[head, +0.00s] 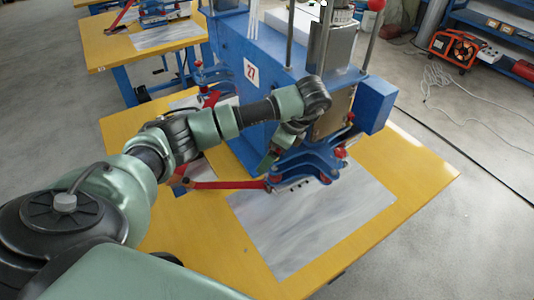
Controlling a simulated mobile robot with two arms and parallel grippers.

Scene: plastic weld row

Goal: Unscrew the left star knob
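A blue welding machine (262,62) marked 27 stands on a yellow table. Its blue clamp head (300,163) is low at the front, with small red knobs, one on its right side (340,153) and one at its front (325,179). My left arm reaches across the machine's front and bends down at the wrist. My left gripper (273,156) is at the left part of the clamp head, close to a small red part there. The arm hides most of that area, so the left star knob and any contact are unclear. My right gripper is out of view.
A red lever (228,185) sticks out left from the clamp head over the table (415,172). A grey sheet (310,225) covers the table front. A blue box (376,104) juts out right of the machine. Another yellow table (110,48) stands behind left.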

